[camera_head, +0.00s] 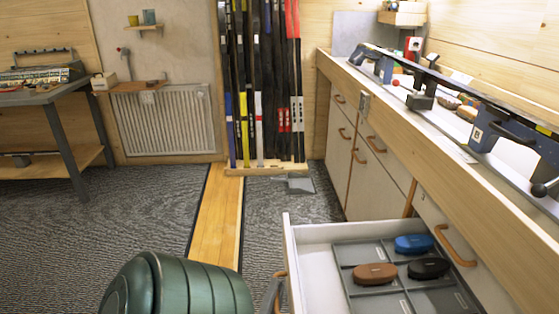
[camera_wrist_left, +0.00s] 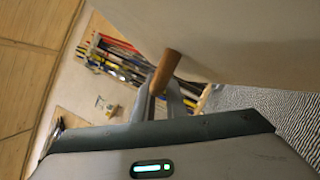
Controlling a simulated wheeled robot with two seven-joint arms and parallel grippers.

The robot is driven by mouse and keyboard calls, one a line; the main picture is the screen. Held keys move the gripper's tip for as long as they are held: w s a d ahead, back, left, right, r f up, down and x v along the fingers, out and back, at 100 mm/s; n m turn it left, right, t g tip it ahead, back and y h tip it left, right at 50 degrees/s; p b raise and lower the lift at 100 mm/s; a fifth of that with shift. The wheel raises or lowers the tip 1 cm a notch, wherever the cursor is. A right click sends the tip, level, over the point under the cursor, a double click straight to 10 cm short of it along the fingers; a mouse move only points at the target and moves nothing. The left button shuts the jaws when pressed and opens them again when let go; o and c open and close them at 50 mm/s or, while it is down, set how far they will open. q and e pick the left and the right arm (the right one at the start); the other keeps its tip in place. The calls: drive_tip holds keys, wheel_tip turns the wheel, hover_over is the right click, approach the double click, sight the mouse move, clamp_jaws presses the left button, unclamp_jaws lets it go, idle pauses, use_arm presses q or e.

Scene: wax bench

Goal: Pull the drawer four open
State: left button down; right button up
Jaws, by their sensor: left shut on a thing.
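A drawer (camera_head: 318,262) stands pulled out from the bench at the lower right of the head view, its white inside showing. No label shows to tell its number. Its wooden handle (camera_head: 281,275) is on the front panel, facing left. My left gripper (camera_head: 274,291) is at this handle, partly cut off by the bottom edge. In the left wrist view my left gripper (camera_wrist_left: 160,92) is shut on the wooden handle (camera_wrist_left: 168,65), with the pale drawer front above. My right gripper is in neither view.
In the drawer lie a grey divided tray (camera_head: 346,253) and brown (camera_head: 375,274), blue (camera_head: 413,243) and black (camera_head: 428,268) oval items. The bench (camera_head: 400,140) runs along the right, with closed fronts beyond. Skis (camera_head: 265,90) stand at the back. Dark floor (camera_head: 140,215) is clear at left.

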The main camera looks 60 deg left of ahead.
use_arm(q)
drive_tip(key=c, duration=2.1)
unclamp_jaws()
drive_tip(key=shift+d, duration=0.1)
